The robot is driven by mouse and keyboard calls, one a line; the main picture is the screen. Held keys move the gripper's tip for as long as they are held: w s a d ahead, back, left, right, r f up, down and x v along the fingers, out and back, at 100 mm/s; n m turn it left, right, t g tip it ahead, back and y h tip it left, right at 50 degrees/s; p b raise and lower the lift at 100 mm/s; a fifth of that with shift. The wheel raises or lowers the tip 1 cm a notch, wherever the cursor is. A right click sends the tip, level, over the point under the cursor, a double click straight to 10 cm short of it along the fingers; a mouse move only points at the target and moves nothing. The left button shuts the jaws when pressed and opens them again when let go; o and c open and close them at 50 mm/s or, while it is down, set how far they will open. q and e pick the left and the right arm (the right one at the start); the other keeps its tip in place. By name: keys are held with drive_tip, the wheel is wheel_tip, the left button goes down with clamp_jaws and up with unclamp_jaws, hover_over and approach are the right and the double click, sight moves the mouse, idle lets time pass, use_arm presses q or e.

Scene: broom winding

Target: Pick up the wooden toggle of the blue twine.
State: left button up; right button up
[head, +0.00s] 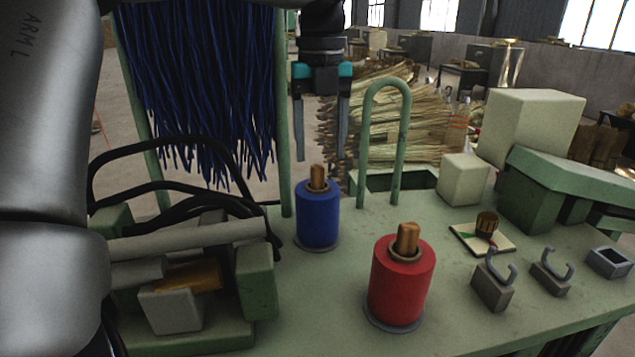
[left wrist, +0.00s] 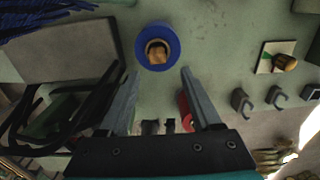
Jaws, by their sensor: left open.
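The blue twine spool (head: 318,214) stands upright on the green bench. Its wooden toggle (head: 318,177) sticks up from the top. My left gripper (head: 320,158) points down with its fingers apart, and in the head view its tips are just above the toggle, on either side of it. In the left wrist view the blue spool (left wrist: 158,46) and its toggle (left wrist: 157,52) lie beyond the open fingertips (left wrist: 158,72), with nothing between the fingers. My right gripper is not in view.
A red spool (head: 402,280) with its own wooden toggle stands at the front right of the blue one. A green hoop (head: 386,88) rises behind. Dark blue strands (head: 200,80) hang at the left, above a clamp-like fixture with black cables (head: 175,190). Hooked holders (head: 494,284) stand at the right.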

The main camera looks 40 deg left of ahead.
sight(318, 166)
use_arm(q)
drive_tip(key=f, duration=0.1)
drive_tip(key=a+f+p, duration=0.1)
drive_tip(key=f, duration=0.2)
drive_tip(key=shift+w+a+f, duration=0.15)
drive_tip(key=shift+w+f, duration=0.05)
drive_tip(key=shift+w, duration=0.15)
drive_tip(key=shift+f, duration=0.4)
clamp_jaws()
